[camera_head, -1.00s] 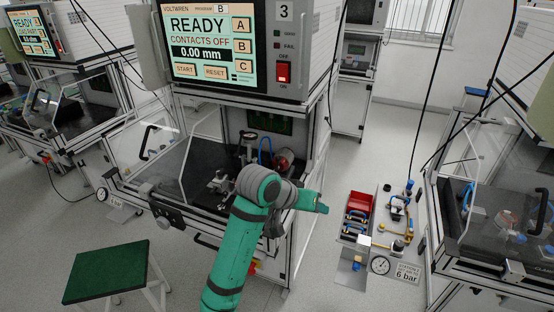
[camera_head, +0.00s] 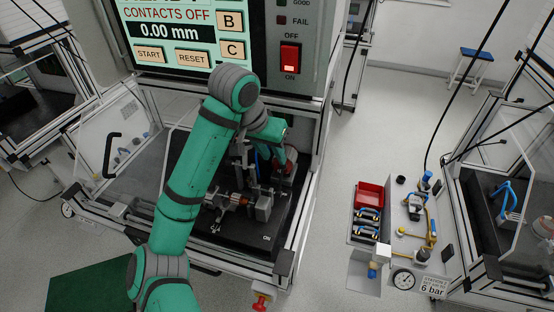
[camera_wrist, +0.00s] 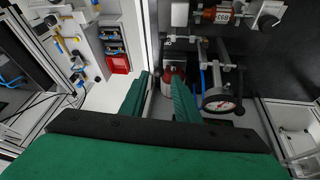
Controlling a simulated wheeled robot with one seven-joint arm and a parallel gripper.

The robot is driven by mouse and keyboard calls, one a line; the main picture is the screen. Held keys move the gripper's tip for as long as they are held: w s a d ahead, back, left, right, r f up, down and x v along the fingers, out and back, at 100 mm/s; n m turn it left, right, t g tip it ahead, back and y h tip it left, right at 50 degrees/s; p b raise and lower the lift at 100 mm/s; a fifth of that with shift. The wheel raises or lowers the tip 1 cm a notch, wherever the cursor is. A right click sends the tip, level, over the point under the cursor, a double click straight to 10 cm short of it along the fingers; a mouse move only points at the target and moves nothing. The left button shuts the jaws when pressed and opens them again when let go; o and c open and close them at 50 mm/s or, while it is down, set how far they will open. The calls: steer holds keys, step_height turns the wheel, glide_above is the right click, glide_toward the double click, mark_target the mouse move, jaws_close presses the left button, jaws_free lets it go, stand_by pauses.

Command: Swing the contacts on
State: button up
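The test station's screen (camera_head: 180,30) reads CONTACTS OFF and 0.00 mm. Below it is the open test bay with a dark base plate (camera_head: 200,240) marked ON near its front right corner. A metal fixture holds a copper-coloured part (camera_head: 236,200); in the wrist view this part (camera_wrist: 222,15) carries a small label. My gripper (camera_head: 280,157) reaches into the right rear of the bay, partly hidden by my arm. In the wrist view my gripper (camera_wrist: 158,88) has its two green fingers apart, a red-and-grey part (camera_wrist: 168,76) showing beyond them. Contact with it cannot be told.
A dial gauge (camera_wrist: 218,101) and a blue tube (camera_wrist: 203,80) are close beside the right finger. A clear guard with a black handle (camera_head: 109,152) stands at the bay's left. A bench with a red bin (camera_head: 370,195) and fittings stands to the right, beyond a strip of floor.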

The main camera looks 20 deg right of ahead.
mark_target(281, 168)
steer(key=x, duration=1)
steer(key=shift+d+f, duration=0.15)
steer(key=shift+f, duration=0.1)
steer(key=shift+w, duration=0.1)
jaws_close()
